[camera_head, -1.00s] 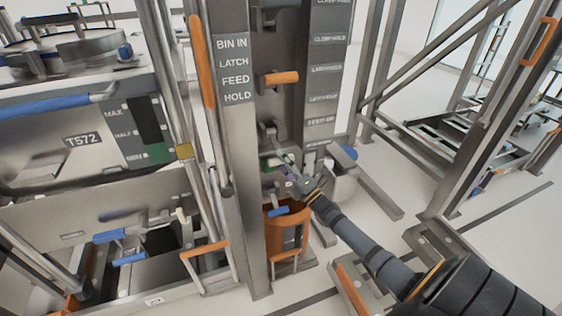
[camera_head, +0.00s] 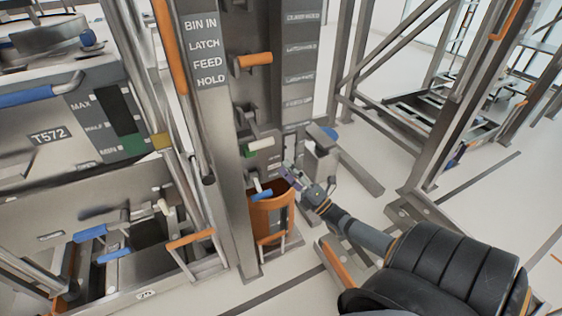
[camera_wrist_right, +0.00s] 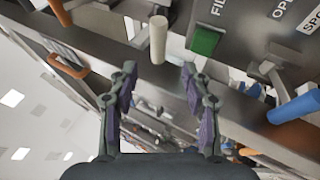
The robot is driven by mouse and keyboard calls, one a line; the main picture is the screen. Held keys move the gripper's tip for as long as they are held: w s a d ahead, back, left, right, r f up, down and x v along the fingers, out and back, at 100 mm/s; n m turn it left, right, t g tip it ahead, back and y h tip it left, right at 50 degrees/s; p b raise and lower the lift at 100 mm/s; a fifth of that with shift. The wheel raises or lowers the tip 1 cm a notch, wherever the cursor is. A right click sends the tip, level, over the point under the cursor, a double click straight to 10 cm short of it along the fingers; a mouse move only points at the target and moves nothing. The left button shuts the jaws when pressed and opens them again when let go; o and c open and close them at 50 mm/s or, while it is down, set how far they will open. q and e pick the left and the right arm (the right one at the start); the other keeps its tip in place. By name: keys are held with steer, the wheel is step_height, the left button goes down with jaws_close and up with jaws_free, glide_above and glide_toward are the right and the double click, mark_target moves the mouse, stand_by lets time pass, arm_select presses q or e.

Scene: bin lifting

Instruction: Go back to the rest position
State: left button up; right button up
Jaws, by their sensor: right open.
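My right gripper (camera_head: 288,178) is open and empty. It is in front of the lower part of the grey column, just right of the orange bucket (camera_head: 271,217). In the right wrist view, its two dark fingers (camera_wrist_right: 160,92) stand apart. A pale cylindrical handle (camera_wrist_right: 158,40) shows beyond the fingertips, with no finger closed on it. My left gripper is not in view.
The column bears an orange handle (camera_head: 253,60) and a label plate (camera_head: 206,55). A blue handle (camera_head: 262,194) is near the bucket. The metal bin marked T572 (camera_head: 58,138) stands left. A metal frame (camera_head: 408,120) stands right.

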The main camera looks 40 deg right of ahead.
stand_by(0.8)
steer(key=s+d+f+m+g+h, duration=0.1)
steer(key=s+f+m+g+h, duration=0.2)
steer(key=f, duration=0.7)
steer(key=s+d+f+m+g+h, duration=0.1)
steer(key=s+f+m+g, duration=0.3)
steer(key=f, duration=0.6)
steer(key=s+d+f+m+g+h, duration=0.15)
steer(key=f+m, duration=0.35)
steer(key=f, duration=0.6)
steer(key=s+a+f+m+g, duration=0.45)
steer(key=s+f, duration=0.35)
steer(key=f, duration=0.3)
steer(key=s+a+f+m+g, duration=0.35)
steer(key=s+a+f, duration=0.2)
steer(key=s, duration=0.45)
steer(key=s+a+f+m+g, duration=0.2)
steer(key=s+a+f+g, duration=0.3)
steer(key=s, duration=0.5)
step_height(320, 180, up, 12)
steer(key=s+p, duration=0.2)
steer(key=p, duration=1.1)
